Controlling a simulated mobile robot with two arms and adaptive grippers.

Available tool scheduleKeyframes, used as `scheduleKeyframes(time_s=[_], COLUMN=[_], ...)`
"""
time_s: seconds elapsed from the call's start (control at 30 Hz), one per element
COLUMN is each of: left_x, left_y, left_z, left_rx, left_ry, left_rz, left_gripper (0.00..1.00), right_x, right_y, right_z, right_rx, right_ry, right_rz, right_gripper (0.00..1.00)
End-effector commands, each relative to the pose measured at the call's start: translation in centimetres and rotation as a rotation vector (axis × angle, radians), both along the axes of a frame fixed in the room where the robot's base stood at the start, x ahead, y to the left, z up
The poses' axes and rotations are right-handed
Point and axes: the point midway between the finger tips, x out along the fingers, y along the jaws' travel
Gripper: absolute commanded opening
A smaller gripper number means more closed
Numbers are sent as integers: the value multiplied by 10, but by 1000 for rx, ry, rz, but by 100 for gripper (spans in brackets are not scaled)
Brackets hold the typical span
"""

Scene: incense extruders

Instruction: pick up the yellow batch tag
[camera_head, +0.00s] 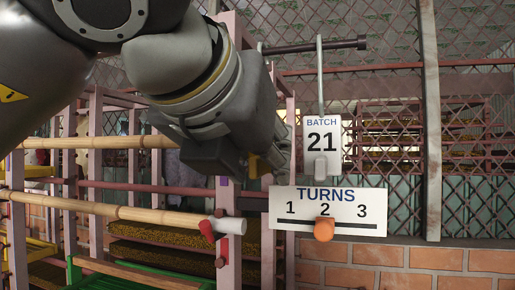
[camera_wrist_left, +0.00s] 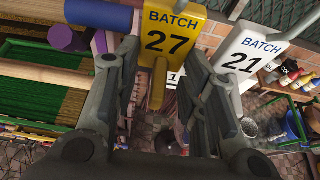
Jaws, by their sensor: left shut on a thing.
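The yellow batch tag (camera_wrist_left: 172,30), marked BATCH 27, stands upright at the top of the left wrist view, with its narrow yellow tab between my fingers. My left gripper (camera_wrist_left: 160,62) is shut on this tab. In the head view my left gripper (camera_head: 266,160) hides most of the tag, and only a small yellow part (camera_head: 253,166) shows. The white tag marked BATCH 21 (camera_head: 322,130) hangs to the right of the gripper, and it also shows in the left wrist view (camera_wrist_left: 240,58). My right gripper is in neither view.
A white TURNS board (camera_head: 345,212) with an orange knob (camera_head: 324,230) is below the BATCH 21 tag. Pink rack posts and bamboo poles (camera_head: 100,208) are at the left. A mesh wall and a vertical post (camera_head: 431,120) stand behind. Bottles (camera_wrist_left: 285,72) are at the right of the wrist view.

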Motion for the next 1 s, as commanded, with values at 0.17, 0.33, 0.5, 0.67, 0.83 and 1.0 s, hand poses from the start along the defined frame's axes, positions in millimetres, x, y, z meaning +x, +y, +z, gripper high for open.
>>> scheduleKeyframes(time_s=[0.17, 0.33, 0.5, 0.67, 0.83, 1.0], left_x=[0, -1, -11, -22, -39, -58], left_y=[0, -1, 15, 33, 59, 89], left_z=[8, 25, 49, 76, 96, 113], left_rx=[-1, -1, -4, -4, -5, -4], left_ry=[-2, -2, -3, -2, -3, -2], left_rz=[0, 0, 0, 1, 1, 1], left_gripper=[18, 18, 18, 18, 18, 18], right_x=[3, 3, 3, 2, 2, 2], right_y=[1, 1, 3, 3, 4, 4], right_z=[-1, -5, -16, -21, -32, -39], right_rx=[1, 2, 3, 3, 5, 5], right_ry=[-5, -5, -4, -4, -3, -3], right_rz=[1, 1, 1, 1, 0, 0], right_gripper=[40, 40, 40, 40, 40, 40])
